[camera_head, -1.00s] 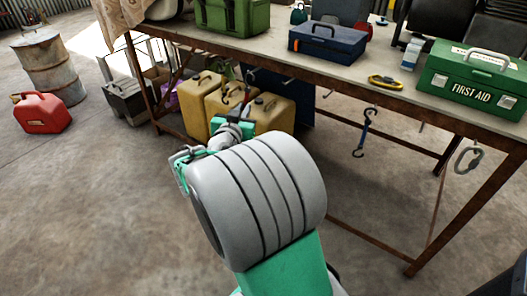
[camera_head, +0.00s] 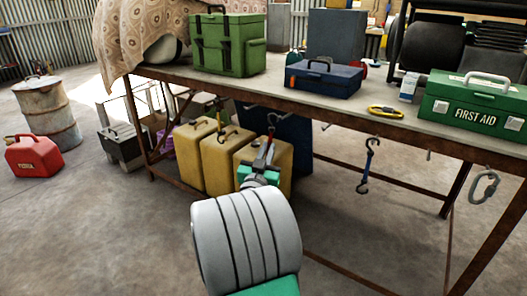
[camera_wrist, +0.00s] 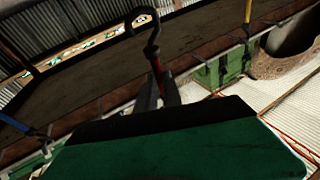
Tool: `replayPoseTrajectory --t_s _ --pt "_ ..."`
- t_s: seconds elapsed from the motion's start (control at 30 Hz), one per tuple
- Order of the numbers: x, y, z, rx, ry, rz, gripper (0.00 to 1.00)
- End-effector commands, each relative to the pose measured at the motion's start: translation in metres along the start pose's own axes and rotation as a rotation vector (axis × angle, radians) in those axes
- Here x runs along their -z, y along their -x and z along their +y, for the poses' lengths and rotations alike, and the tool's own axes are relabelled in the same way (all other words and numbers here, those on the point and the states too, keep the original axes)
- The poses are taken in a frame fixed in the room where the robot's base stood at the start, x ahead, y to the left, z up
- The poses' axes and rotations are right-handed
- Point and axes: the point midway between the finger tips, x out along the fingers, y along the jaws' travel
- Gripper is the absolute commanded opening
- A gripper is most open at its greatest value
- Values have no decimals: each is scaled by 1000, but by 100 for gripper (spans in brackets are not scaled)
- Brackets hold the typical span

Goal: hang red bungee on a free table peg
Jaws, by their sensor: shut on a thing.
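My gripper (camera_head: 260,172) is shut on the red bungee (camera_head: 265,153) in front of the table's long edge. In the wrist view the bungee's red part (camera_wrist: 158,68) sits between the fingers, and its dark hook (camera_wrist: 146,22) stands up beyond them. The table (camera_head: 400,128) has small pegs along its front edge. One bare peg (camera_head: 326,126) shows left of a hanging blue bungee (camera_head: 369,160); another bare peg (camera_head: 429,155) shows right of it. A yellow bungee (camera_head: 219,122) hangs further left. A grey carabiner (camera_head: 484,187) hangs at the right.
Yellow jerrycans (camera_head: 190,155) stand under the table behind my gripper. Floor in front is clear.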

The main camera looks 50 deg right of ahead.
Motion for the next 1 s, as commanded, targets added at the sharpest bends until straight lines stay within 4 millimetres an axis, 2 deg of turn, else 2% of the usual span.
replayPoseTrajectory --t_s 0.6,0.83,1.0 --pt "-11 -39 17 -2 0 -2 0" --pt "-25 -45 21 -1 0 1 0" --pt "-27 -46 21 0 -1 0 0"
